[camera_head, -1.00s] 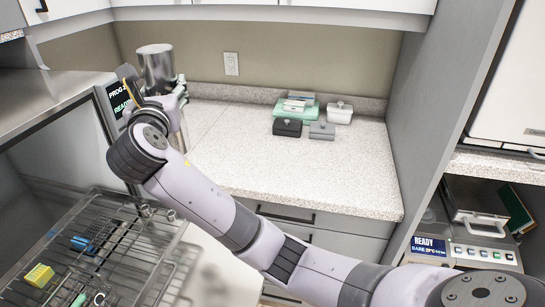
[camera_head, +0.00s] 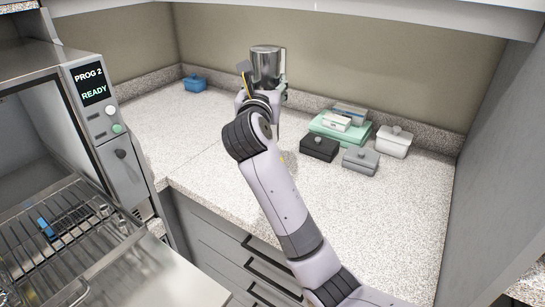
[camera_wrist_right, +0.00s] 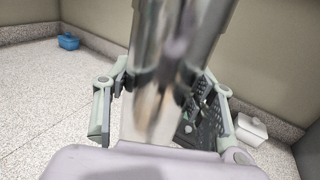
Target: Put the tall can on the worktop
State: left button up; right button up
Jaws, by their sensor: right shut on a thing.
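The tall can (camera_head: 266,64) is a shiny metal cylinder, upright in my right gripper (camera_head: 264,92). It also fills the middle of the right wrist view (camera_wrist_right: 172,60), between the two fingers of the gripper (camera_wrist_right: 160,110), which is shut on it. In the head view the can and gripper are over the speckled worktop (camera_head: 190,140), toward its back. The can's lower part is hidden behind my gripper and wrist, so I cannot tell whether it touches the worktop. My left gripper is not in view.
A green tray with boxes (camera_head: 335,130), a black box (camera_head: 319,148), a grey box (camera_head: 360,160) and a white box (camera_head: 395,142) stand right of the can. A blue box (camera_head: 195,83) is at the back left. An open autoclave (camera_head: 105,110) with a wire rack (camera_head: 60,240) is at left.

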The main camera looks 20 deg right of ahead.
notch_tip(320, 180, down, 11)
jog(key=shift+d+r, duration=0.1)
jog(key=shift+r, duration=0.1)
jog(key=shift+f, duration=0.9)
notch_tip(320, 180, down, 3)
jog(key=shift+f+b, duration=0.2)
jog(key=shift+b, duration=0.2)
jog(key=shift+f, duration=0.1)
jog(key=o, duration=1.4)
jog(key=shift+f, duration=0.1)
